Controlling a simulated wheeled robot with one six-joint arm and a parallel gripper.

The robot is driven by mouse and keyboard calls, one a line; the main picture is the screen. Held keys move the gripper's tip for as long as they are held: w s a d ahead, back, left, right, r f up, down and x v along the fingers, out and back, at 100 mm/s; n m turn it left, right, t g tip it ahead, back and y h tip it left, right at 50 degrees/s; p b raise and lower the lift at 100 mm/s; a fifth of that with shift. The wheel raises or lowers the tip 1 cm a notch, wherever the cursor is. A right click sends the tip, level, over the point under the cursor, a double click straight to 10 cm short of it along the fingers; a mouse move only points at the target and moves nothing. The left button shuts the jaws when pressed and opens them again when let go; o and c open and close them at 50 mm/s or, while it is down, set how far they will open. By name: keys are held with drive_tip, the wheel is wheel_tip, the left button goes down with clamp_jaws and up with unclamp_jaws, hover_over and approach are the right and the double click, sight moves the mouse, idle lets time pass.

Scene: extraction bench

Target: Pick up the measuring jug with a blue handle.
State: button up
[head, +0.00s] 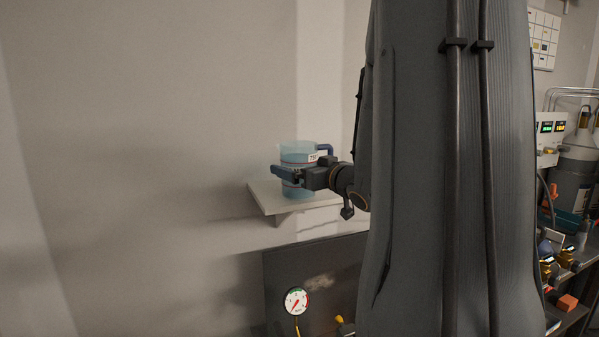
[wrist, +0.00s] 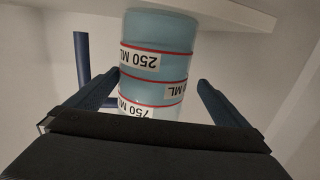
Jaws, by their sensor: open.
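The measuring jug (head: 298,152) is pale blue and translucent, with a blue handle (head: 326,149) on its right side in the head view. It stands upright on a small wall shelf. In the wrist view the jug (wrist: 160,32) appears upside down, with red bands and white volume labels; its handle (wrist: 82,58) is at the left. My gripper (head: 284,175) is open at the jug's front. In the wrist view its fingers (wrist: 158,82) lie on either side of the jug's body. I cannot tell whether they touch it. My arm hides part of the scene.
The pale shelf (head: 268,199) is small, fixed to the wall, and its edge also shows in the wrist view (wrist: 236,12). Below it are a dark panel (head: 285,262) and a pressure gauge (head: 296,301). Bench equipment stands at the far right. The left side is bare wall.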

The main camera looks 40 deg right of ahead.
drive_tip(key=shift+w+d, duration=0.55)
drive_tip(key=shift+w+d+f+p, duration=0.15)
drive_tip(key=shift+w+p, duration=0.5)
drive_tip(key=shift+w, duration=0.5)
drive_tip(key=shift+w+d+p, duration=0.1)
drive_tip(key=shift+w+p, duration=0.5)
drive_tip(key=shift+w, duration=0.5)
drive_tip(key=c, duration=1.8)
drive_tip(key=shift+c, duration=0.6)
wheel_tip(320, 180, up, 10)
drive_tip(key=b, duration=0.2)
